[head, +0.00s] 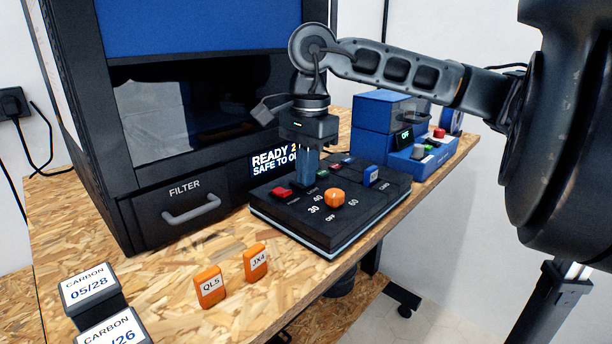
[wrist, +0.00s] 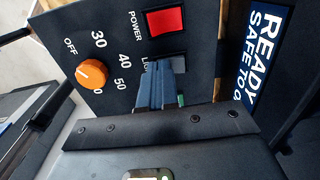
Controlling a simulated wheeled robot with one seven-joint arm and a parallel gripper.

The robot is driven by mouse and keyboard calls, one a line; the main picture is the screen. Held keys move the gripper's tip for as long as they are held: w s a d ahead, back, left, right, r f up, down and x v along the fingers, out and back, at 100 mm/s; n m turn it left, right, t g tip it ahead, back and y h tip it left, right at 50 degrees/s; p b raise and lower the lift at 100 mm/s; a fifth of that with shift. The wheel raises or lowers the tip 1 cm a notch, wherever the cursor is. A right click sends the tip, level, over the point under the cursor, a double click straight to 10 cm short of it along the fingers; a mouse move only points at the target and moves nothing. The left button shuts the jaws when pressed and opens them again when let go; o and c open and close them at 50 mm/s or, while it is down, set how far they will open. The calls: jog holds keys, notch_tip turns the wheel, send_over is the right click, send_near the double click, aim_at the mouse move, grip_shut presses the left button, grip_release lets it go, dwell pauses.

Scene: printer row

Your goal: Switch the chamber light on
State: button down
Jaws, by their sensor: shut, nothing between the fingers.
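The black control panel (head: 300,222) stands on the bench in front of the printer. Its light switch (wrist: 178,65) is mostly behind my gripper's fingers in the wrist view, beside the partly covered "LIGHT" label. I cannot tell which way the switch is set. My gripper (head: 306,182) points down over the panel, shut and empty, with its fingertips at or just above the switch; contact cannot be made out. The fingers also show in the wrist view (wrist: 160,92). The printer chamber window (head: 150,110) looks dark.
A red power switch (head: 282,192) and an orange knob (head: 334,198) sit close to my fingers. A blue tagged block (head: 371,175) is at the panel's right. Behind is a blue unit (head: 405,158) reading OFF.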

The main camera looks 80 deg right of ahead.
jog(key=shift+a, duration=0.2)
jog(key=shift+d+f, duration=0.1)
jog(key=shift+d, duration=0.05)
jog(key=shift+w+d, duration=0.1)
jog(key=shift+w+d+r, duration=0.2)
jog(key=shift+w+d, duration=0.05)
jog(key=shift+w, duration=0.2)
jog(key=shift+w+r, duration=0.1)
